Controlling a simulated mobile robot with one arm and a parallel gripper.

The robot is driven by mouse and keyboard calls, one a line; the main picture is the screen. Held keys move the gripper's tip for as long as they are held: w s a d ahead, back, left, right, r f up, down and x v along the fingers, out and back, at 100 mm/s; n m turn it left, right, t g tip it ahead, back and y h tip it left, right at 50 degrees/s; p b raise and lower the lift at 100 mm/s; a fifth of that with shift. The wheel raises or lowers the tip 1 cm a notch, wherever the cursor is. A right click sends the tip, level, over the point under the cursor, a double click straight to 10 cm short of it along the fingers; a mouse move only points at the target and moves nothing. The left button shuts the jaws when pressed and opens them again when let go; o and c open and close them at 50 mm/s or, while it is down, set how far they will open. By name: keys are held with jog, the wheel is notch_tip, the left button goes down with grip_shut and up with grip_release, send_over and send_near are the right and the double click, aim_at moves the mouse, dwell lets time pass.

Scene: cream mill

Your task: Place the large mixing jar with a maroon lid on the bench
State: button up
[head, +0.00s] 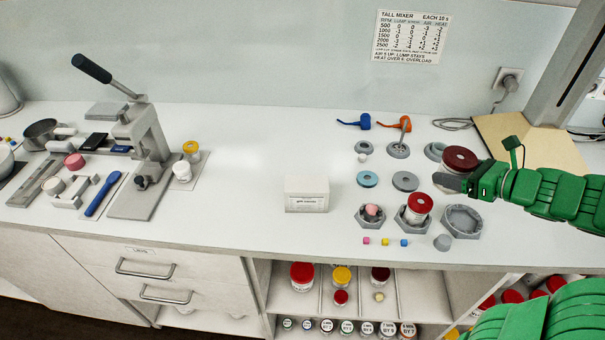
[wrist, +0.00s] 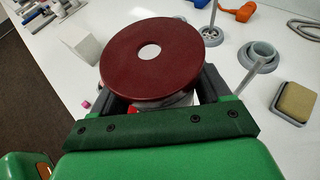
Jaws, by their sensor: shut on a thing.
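The large mixing jar with a maroon lid (head: 460,157) is at the right of the bench in the head view. In the wrist view its round maroon lid (wrist: 120,62), with a pale disc in its middle, fills the top centre. My gripper (head: 457,180) is shut on this jar below the lid; the dark fingers lie on both sides of the body in the wrist view (wrist: 158,100). The lid hides most of the body. I cannot tell whether the jar's base touches the white bench (head: 250,140).
Hexagonal grey holders stand in front: one has a red-lidded jar (head: 419,204), the right one (head: 462,221) is empty. Grey and blue discs (head: 405,181) lie behind. A white box (head: 307,194) stands left. Bench between box and lever press (head: 140,130) is clear.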

jog(key=a+n+g+y, duration=0.1)
jog(key=a+n+g, duration=0.1)
jog(key=a, duration=0.8)
jog(key=a+r+n+g+y, duration=0.1)
jog(key=a+n+g, duration=0.1)
jog(key=a, duration=0.7)
jog(key=a+r+n+g+y, duration=0.1)
jog(key=a+n+g, duration=0.2)
jog(key=a, duration=0.7)
jog(key=shift+w+a+r+y, duration=0.15)
jog(key=shift+w+a+y, duration=0.2)
jog(key=shift+y, duration=0.05)
jog(key=shift+g, duration=0.3)
jog(key=w+a+f, duration=0.1)
jog(key=w+f, duration=0.1)
jog(key=w, duration=0.2)
jog(key=w+a+f, duration=0.1)
jog(key=w+f, duration=0.2)
jog(key=w, duration=0.1)
jog(key=w+a+f, duration=0.1)
jog(key=w+f, duration=0.2)
jog(key=w, duration=0.1)
jog(key=shift+w+a+f, duration=0.1)
jog(key=shift+a+f, duration=0.1)
jog(key=shift+a, duration=0.05)
jog(key=shift+w+a+f, duration=0.25)
jog(key=shift+w+f, duration=0.35)
jog(key=shift+f, duration=1.7)
jog(key=shift+f, duration=0.15)
jog(key=o, duration=1.4)
